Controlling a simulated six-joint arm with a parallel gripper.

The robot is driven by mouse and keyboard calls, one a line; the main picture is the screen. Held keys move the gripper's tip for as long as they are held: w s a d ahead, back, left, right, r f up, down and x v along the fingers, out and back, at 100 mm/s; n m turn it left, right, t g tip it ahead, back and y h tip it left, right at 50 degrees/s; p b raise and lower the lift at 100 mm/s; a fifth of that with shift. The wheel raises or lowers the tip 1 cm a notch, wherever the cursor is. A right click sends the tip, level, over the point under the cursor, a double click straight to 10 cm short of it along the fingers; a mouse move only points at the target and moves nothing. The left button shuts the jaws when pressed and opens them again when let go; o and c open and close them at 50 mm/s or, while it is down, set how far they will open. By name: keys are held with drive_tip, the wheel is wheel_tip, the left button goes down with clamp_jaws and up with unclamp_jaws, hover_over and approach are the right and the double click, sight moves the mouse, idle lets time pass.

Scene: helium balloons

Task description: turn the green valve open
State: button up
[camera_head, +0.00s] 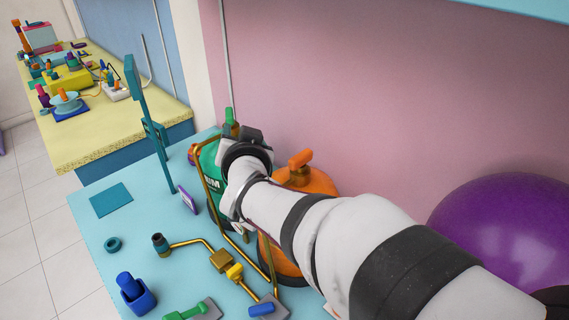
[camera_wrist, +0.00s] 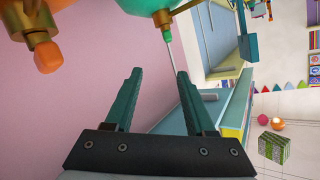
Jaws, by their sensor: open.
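The green valve (camera_head: 230,118) is an upright green knob on a brass stem, on top of a green tank (camera_head: 209,160) in the head view. The black end of my arm is just right of it and hides part of the tank; the fingers are hidden there. In the wrist view my gripper (camera_wrist: 159,73) is open, with two ribbed teal fingers and nothing between them. A rounded green part (camera_wrist: 130,10) with brass beside it is cut by the top edge, beyond the fingertips.
An orange tank (camera_head: 281,262) with an orange valve (camera_head: 300,159) stands close to the right, partly behind my arm. Brass pipes (camera_head: 212,185) run before the tanks. A tall teal post (camera_head: 158,150) stands left. A purple balloon (camera_head: 505,230) is at right. The pink wall is close behind.

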drive_tip(key=s+d+f+g, duration=0.1)
drive_tip(key=s+d+g, duration=0.1)
drive_tip(key=s+d, duration=0.2)
drive_tip(key=s+d+f+g+y, duration=0.1)
drive_tip(key=s+d+f+g, duration=0.1)
drive_tip(key=s, duration=0.6)
drive_tip(key=shift+s+d+g, duration=0.35)
drive_tip(key=shift+d+g, duration=0.25)
drive_tip(key=shift+d, duration=0.35)
